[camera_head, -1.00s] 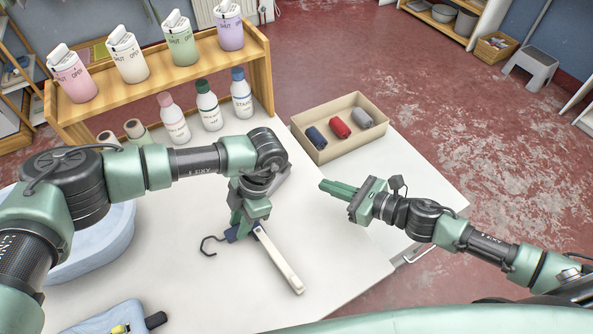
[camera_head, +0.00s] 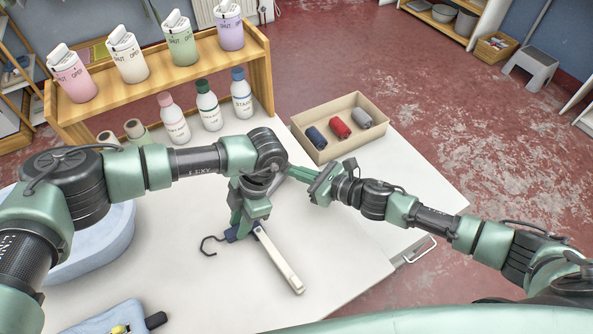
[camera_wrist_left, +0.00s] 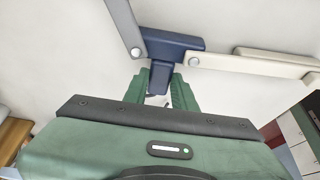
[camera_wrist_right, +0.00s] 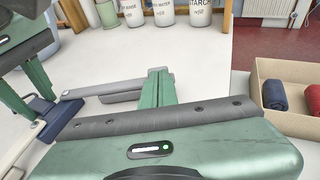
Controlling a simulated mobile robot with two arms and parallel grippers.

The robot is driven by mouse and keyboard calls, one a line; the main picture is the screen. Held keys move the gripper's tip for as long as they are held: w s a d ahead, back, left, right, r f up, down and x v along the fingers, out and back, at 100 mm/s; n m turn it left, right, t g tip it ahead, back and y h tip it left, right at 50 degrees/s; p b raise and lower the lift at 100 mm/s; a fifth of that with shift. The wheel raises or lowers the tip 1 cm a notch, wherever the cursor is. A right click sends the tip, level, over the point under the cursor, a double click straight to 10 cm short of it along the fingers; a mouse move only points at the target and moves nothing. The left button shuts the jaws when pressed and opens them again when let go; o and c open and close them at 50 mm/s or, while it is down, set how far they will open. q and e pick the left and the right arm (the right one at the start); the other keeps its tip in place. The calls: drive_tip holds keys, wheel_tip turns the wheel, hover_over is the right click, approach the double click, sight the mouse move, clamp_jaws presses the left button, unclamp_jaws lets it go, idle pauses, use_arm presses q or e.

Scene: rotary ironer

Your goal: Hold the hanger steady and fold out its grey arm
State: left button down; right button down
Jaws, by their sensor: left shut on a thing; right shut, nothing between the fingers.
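The hanger has a dark blue hub (camera_head: 240,233), a dark hook (camera_head: 210,246) and a cream arm (camera_head: 278,258) pointing toward the front of the white table. My left gripper (camera_head: 238,226) is shut on the blue hub (camera_wrist_left: 165,62). The grey arm (camera_wrist_left: 122,22) runs away from the hub at an angle to the cream arm in the left wrist view; my left arm hides it in the head view. My right gripper (camera_head: 292,172) is shut and empty. In the right wrist view its fingers are beside the grey arm's far end (camera_wrist_right: 115,88); I cannot tell whether they touch.
A wooden rack (camera_head: 262,60) with several bottles stands at the back. A box (camera_head: 322,155) with coloured rolls sits behind my right gripper. A pale blue basin (camera_head: 95,255) is at left, and a blue item (camera_head: 125,314) lies at front left. The table right of the hanger is clear.

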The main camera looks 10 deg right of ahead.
drive_tip(key=shift+w, duration=0.1)
drive_tip(key=shift+w+a+n+g+y, duration=0.5)
drive_tip(key=shift+w+n, duration=0.1)
drive_tip(key=shift+w, duration=0.15)
drive_tip(key=w+a+n+g+y, duration=0.1)
drive_tip(key=w+a+n+g, duration=0.1)
drive_tip(key=w+a+n+g+y, duration=0.1)
drive_tip(key=w+a+n+g, duration=0.1)
drive_tip(key=g, duration=0.1)
drive_tip(key=shift+w+a+n+y, duration=0.3)
drive_tip(key=shift+w+a+y, duration=0.05)
drive_tip(key=shift+a+y, duration=0.05)
drive_tip(key=shift+g, duration=0.3)
drive_tip(key=a, duration=0.2)
drive_tip(key=w+a, duration=0.1)
drive_tip(key=a, duration=0.3)
drive_tip(key=shift+w, duration=0.4)
drive_tip(key=shift+w+a, duration=0.1)
drive_tip(key=shift+a, duration=1.3)
drive_tip(key=shift+s+d, duration=0.5)
drive_tip(key=shift+s, duration=0.2)
